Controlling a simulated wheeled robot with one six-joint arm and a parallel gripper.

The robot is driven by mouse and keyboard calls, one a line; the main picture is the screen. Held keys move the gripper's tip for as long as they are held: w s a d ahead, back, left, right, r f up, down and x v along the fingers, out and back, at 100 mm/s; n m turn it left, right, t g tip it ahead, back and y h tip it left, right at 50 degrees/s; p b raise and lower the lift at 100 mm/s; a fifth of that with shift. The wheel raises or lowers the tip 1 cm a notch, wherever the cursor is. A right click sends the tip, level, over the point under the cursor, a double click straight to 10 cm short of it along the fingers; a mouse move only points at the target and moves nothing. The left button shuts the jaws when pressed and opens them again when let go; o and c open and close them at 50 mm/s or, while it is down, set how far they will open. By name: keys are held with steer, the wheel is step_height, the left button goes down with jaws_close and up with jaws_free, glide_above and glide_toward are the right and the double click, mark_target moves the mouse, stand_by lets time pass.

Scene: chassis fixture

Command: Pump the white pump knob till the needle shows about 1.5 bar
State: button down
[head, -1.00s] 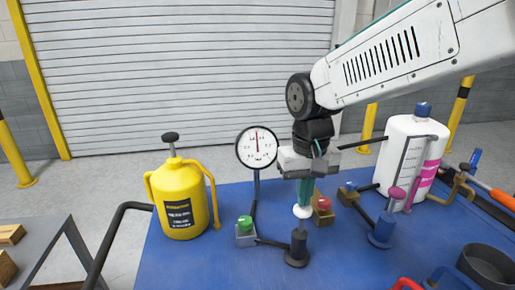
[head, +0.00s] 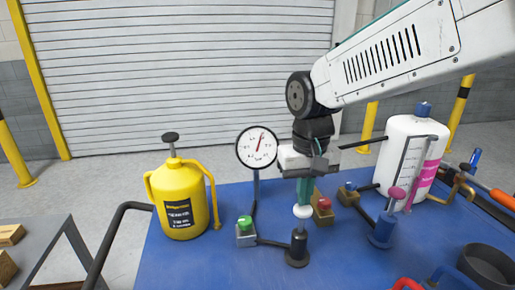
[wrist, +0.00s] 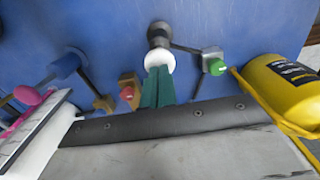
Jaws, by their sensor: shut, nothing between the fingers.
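The white pump knob (head: 302,211) tops a black pump base (head: 297,248) on the blue table. My gripper (head: 304,198) is shut with nothing between its fingers and points down. Its green fingertips are at the top of the knob, touching or nearly so. In the wrist view the fingers (wrist: 158,88) overlap the white knob (wrist: 158,61). The round gauge (head: 257,147) stands on a post behind and to the left. Its red needle points up and slightly right of vertical. The scale numbers are too small to read.
A green button (head: 244,222) stands left of the pump and a red button (head: 324,205) close to its right. A yellow canister (head: 181,205) is at the left. A white tank (head: 408,150) and a blue pump with a pink knob (head: 396,193) are at the right.

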steer(key=shift+r, duration=0.15)
steer(key=shift+r, duration=2.9)
steer(key=s+d+f+m+t, duration=0.1)
steer(key=s+d+f+m, duration=0.2)
steer(key=s+d, duration=1.6)
steer(key=shift+s+d+f, duration=0.3)
steer(key=shift+d+f, duration=0.35)
steer(key=shift+d, duration=0.4)
